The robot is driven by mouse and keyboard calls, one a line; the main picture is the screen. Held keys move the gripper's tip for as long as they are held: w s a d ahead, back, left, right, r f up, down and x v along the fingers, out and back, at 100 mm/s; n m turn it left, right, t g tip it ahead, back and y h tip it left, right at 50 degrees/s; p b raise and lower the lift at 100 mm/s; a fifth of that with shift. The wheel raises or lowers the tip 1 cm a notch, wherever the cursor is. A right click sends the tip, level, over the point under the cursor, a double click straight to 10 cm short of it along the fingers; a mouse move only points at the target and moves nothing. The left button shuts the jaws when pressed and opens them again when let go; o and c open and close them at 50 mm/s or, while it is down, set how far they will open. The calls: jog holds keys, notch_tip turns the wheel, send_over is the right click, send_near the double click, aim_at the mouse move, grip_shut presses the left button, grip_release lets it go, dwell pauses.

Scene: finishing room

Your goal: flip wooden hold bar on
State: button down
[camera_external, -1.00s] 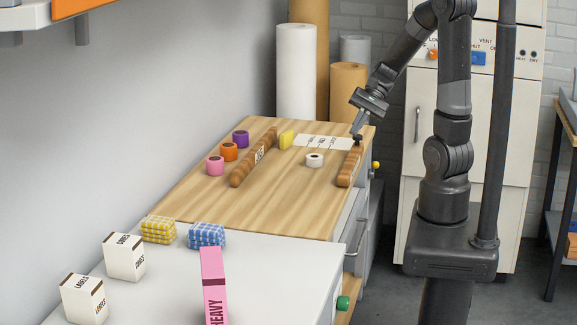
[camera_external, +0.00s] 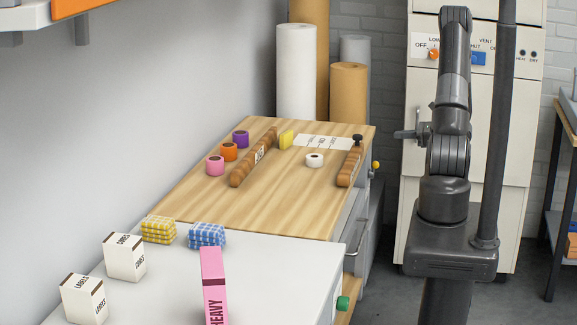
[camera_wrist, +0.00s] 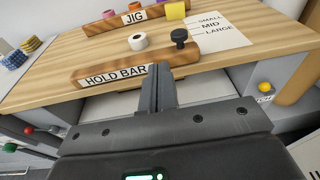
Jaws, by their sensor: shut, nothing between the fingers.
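The wooden hold bar (camera_external: 349,168) lies along the right edge of the wooden worktop. In the wrist view, the hold bar (camera_wrist: 88,78) shows its "HOLD BAR" label, partly covered by my fingers. A black knob (camera_external: 357,138) stands at the bar's far end; this knob (camera_wrist: 180,36) also shows in the wrist view, near the bar's right end. My gripper (camera_external: 396,134) is to the right of the bar, off the worktop and apart from it. In the wrist view, my gripper (camera_wrist: 158,72) is shut and empty, its fingertips in front of the bar.
A second wooden bar labelled JIG (camera_external: 254,158) lies parallel to the left. A white tape roll (camera_external: 314,160), yellow block (camera_external: 286,140) and size card (camera_external: 325,142) lie between or near them. A yellow button (camera_wrist: 264,87) sits on the bench front. A cabinet (camera_external: 505,150) stands behind my arm.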

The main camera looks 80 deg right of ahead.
jog(key=shift+s+d+f+m+h, duration=0.35)
jog(key=shift+s+d+m+h, duration=0.1)
jog(key=shift+s, duration=0.2)
jog(key=shift+s+d+f+m+h, duration=0.3)
jog(key=shift+s+d+m+h, duration=0.15)
jog(key=shift+s, duration=0.15)
jog(key=x, duration=1.4)
jog(key=a+r+x, duration=0.1)
jog(key=x, duration=0.5)
jog(key=a+r+x, duration=0.1)
jog(key=x, duration=0.6)
jog(key=w+a+r+x, duration=0.1)
jog(key=x, duration=0.5)
jog(key=shift+w+a, duration=0.2)
jog(key=shift+w, duration=0.05)
jog(key=shift+s, duration=0.1)
